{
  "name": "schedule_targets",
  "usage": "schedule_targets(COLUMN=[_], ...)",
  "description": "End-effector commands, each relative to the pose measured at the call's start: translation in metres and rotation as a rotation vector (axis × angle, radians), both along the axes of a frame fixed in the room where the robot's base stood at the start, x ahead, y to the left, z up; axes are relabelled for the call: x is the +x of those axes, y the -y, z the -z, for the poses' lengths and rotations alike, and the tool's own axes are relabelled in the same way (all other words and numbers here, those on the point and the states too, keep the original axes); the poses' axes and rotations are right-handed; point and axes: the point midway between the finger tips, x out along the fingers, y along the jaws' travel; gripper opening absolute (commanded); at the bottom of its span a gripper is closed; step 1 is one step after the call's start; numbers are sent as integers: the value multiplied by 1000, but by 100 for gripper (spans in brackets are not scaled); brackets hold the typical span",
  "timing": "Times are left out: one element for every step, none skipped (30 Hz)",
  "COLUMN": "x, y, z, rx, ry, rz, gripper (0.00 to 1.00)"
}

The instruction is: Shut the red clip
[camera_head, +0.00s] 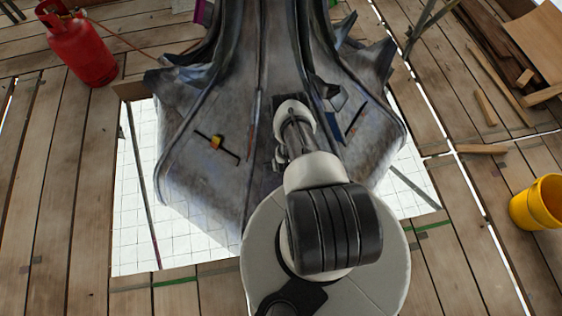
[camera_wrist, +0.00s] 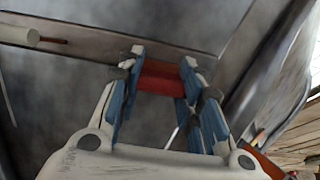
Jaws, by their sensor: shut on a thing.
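In the wrist view, the red clip (camera_wrist: 160,78) is a short red block lying across a dark strip on the grey metal face. My gripper (camera_wrist: 163,66) has its blue-padded fingers on either side of it, shut on it. The clip's ends are hidden behind the fingers, so I cannot tell whether the clip itself is open or shut. In the head view, my arm reaches to the middle of the large grey spire (camera_head: 222,95) and hides the clip and the fingertips.
A small orange-yellow piece (camera_head: 216,142) sits on a dark bar on the spire's left face. A red gas cylinder (camera_head: 78,45) stands at the upper left and a yellow bucket (camera_head: 538,203) at the right. Timber pieces (camera_head: 484,106) lie on the plank deck.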

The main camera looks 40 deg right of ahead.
Motion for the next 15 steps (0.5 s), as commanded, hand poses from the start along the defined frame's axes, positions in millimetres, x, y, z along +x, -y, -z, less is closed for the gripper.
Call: schedule_targets(x=[0,0,0,0,0,1,1,1,2,3,4,5,6,7,8], y=[0,0,0,0,0,0,1,1,1,2,2,3,4,5,6], z=[0,0,0,0,0,0,0,0,0,-1,-1,-1,-1,-2,-2], rx=[-1,-1,-1,-1,-1,-1,0,2,6,10,17,28,37,45,57], ry=[1,1,1,1,1,1,0,-3,-10,-17,-27,-45,-60,-77,-101], rz=[0,0,0,0,0,0,0,0,0,0,0,0,0,1,0], gripper=[17,15,12,10,9,9,8,8,8,8,8,8,8,8,8])
